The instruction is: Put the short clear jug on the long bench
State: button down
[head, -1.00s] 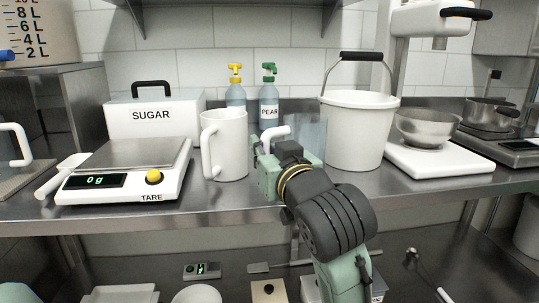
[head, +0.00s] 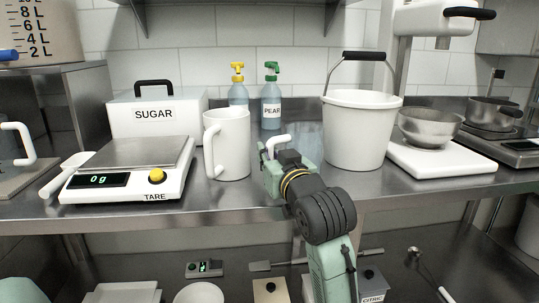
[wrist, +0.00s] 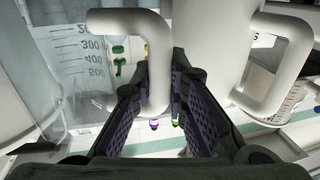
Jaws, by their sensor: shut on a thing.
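The clear jug (wrist: 75,65) has a see-through body with printed volume marks and a white handle (wrist: 153,85). It fills the left of the wrist view. My gripper (wrist: 150,112) has its two purple-padded fingers on either side of that handle and is shut on it. In the head view my gripper (head: 272,172) is over the long steel bench (head: 300,191), between a white jug and a white bucket. The handle also shows there (head: 277,144), above the gripper, but the clear body is hard to make out. I cannot tell whether the jug's base touches the bench.
The white jug (head: 231,145) stands close left of my gripper, and the white bucket (head: 360,135) close right. A scale (head: 125,182) and sugar box (head: 155,128) are further left. Two spray bottles (head: 271,105) stand behind. A steel bowl (head: 428,125) is at right.

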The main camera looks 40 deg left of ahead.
jog(key=shift+f, duration=0.1)
jog(key=c, duration=2.1)
grip_release()
jog(key=shift+f, duration=0.1)
jog(key=o, duration=0.5)
